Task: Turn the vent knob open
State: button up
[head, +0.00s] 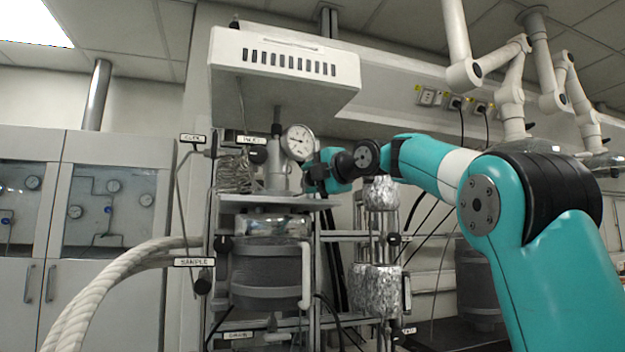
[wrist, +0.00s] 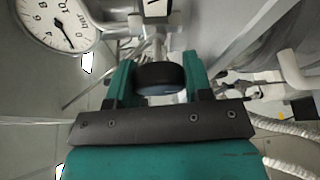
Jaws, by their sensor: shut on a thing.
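A round black knob (wrist: 160,76) sits between the two teal fingers of my gripper (wrist: 160,68) in the wrist view. The fingers are shut on it, one on each side. A metal stem runs from the knob up to the reactor fitting, and a white label (wrist: 156,7) above it is cut off by the frame. I take this as the vent knob; its label cannot be read. In the head view my gripper (head: 314,175) is at the reactor head, right beside the pressure gauge (head: 299,143). The held knob cannot be made out there.
The gauge dial also fills the wrist view's upper left (wrist: 60,22), close to a finger. A white overhead box (head: 285,65) hangs above. A glass vessel (head: 270,270) and foil-wrapped cylinders (head: 377,290) stand below. A thick pale hose (head: 100,290) runs at left.

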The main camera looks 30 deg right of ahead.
dwell(0.3)
jog(key=o, duration=0.9)
jog(key=shift+f, duration=0.1)
